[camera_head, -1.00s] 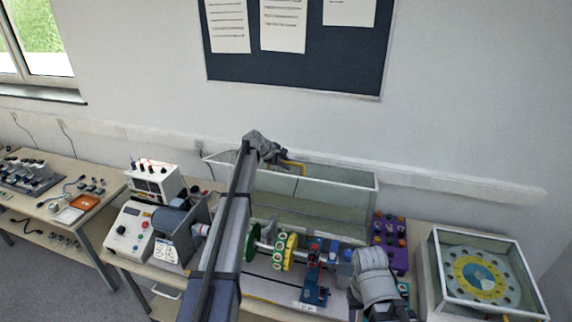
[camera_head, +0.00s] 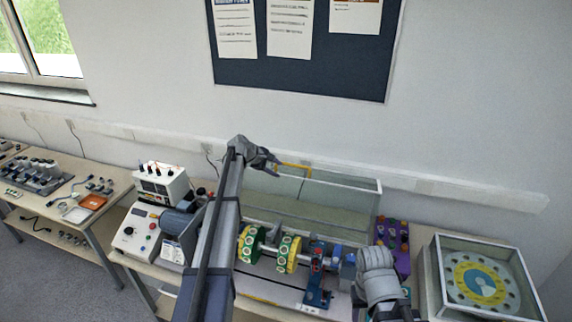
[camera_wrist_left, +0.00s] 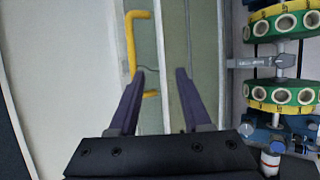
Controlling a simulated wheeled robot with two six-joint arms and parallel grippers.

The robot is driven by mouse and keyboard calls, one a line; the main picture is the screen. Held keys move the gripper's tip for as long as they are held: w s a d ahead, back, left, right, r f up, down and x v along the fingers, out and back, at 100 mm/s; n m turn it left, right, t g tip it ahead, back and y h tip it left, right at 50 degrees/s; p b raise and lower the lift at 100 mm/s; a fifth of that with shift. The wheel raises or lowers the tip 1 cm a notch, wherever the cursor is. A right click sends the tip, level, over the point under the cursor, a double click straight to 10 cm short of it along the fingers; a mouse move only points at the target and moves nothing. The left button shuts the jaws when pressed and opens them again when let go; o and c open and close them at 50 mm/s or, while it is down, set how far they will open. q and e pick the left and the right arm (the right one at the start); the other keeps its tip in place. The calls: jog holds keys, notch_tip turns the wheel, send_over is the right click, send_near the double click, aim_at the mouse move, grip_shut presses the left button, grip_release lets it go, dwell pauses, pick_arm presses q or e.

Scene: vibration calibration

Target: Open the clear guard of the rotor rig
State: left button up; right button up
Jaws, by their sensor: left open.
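The clear guard (camera_head: 345,192) of the rotor rig stands tipped back behind the rotors, towards the wall. Its yellow handle (camera_head: 296,166) is on the upper edge. The green and yellow rotor discs (camera_head: 289,254) on their shaft are uncovered in front of it. My left gripper (camera_head: 277,160) is open and empty, just left of the handle. In the left wrist view, the handle (camera_wrist_left: 131,42) lies beyond and beside the left finger, which hides part of it, not clearly between the fingers. My right arm shows at lower right, but no right gripper fingers are seen.
A control box (camera_head: 137,232) and a meter box (camera_head: 160,184) stand left of the rig. A purple button box (camera_head: 394,247) and a glass-topped dial case (camera_head: 484,283) stand right. A side table (camera_head: 60,205) with small parts is at far left. The wall is close behind.

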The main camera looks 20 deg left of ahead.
pick_arm(q)
jog(key=s+a, duration=0.4)
jog(key=s, duration=0.2)
dwell(0.4)
jog(key=s+d+f+m+g+y+b, duration=0.15)
jog(key=s+d+f+m+b, duration=0.25)
jog(key=s+d+f+b, duration=0.5)
jog(key=s+d+f+m+g+b, duration=0.3)
jog(key=s+d+f+m, duration=0.3)
jog(key=d, duration=0.8)
jog(key=s+d+f+m+g+y+b, duration=0.1)
jog(key=s+d+f+m+b, duration=0.2)
jog(key=s, duration=0.5)
jog(key=s+d+f+m+g+y+b, duration=0.1)
jog(key=s+d+f+m+y+b, duration=0.1)
jog(key=s+f+b, duration=0.3)
jog(key=s+d+f+m+g+y+b, duration=0.1)
jog(key=s+d+f+m+b, duration=0.3)
jog(key=s, duration=0.9)
notch_tip(320, 180, down, 4)
jog(key=shift+d+r+m+y, duration=0.2)
jog(key=shift+m+y, duration=0.25)
jog(key=shift+m, duration=0.15)
